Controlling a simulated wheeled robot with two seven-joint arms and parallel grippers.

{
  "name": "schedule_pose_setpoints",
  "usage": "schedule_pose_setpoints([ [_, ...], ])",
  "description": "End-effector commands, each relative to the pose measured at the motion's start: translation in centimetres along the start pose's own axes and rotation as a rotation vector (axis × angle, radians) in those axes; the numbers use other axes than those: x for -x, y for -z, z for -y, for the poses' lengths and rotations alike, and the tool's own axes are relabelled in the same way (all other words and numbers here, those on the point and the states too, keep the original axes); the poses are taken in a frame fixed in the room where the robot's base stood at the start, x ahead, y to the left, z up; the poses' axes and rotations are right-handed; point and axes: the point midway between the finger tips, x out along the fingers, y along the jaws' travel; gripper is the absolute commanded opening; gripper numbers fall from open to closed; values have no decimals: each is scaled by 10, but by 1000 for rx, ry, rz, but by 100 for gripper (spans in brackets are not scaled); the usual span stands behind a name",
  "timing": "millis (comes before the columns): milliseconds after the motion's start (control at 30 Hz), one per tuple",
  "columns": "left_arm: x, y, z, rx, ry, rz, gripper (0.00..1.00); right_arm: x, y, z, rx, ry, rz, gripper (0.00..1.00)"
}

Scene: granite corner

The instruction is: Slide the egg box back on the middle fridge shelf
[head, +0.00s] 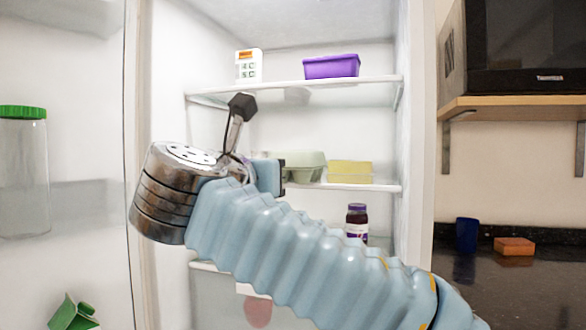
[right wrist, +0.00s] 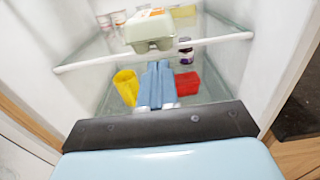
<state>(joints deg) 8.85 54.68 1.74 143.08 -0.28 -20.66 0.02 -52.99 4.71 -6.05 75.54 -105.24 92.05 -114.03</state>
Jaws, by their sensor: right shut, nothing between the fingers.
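The grey-green egg box (head: 305,166) sits on the middle fridge shelf (head: 365,187), left of a yellow block (head: 350,172). My arm partly covers its left side in the head view. In the right wrist view the egg box (right wrist: 150,30) stands at the shelf's front edge, with an orange and white label on top. My right gripper (right wrist: 158,66) is shut and empty. Its blue fingers point into the fridge, just below the egg box in that view; I cannot tell if they touch it. In the head view its fingertips are hidden. My left gripper is not in view.
A white carton (head: 248,66) and purple tub (head: 331,66) stand on the top shelf. A dark jar (head: 357,221) stands below the middle shelf. A yellow cup (right wrist: 127,87) and red box (right wrist: 188,85) flank my fingers in the wrist view. Fridge walls bound both sides.

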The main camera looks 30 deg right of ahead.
Motion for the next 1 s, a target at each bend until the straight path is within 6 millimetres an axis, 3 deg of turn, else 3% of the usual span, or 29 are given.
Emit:
schedule_pose_setpoints([
  [300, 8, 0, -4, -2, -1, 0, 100, -69, -1, 0, 1, 4, 0, 0],
  [500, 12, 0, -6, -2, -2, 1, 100, -100, -1, 0, 0, 2, 0, 0],
  [700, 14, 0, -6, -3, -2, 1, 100, -113, 0, 0, -1, -1, 0, 0],
  [1000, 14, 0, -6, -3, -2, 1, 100, -114, 1, -1, -1, -1, 0, 0],
])
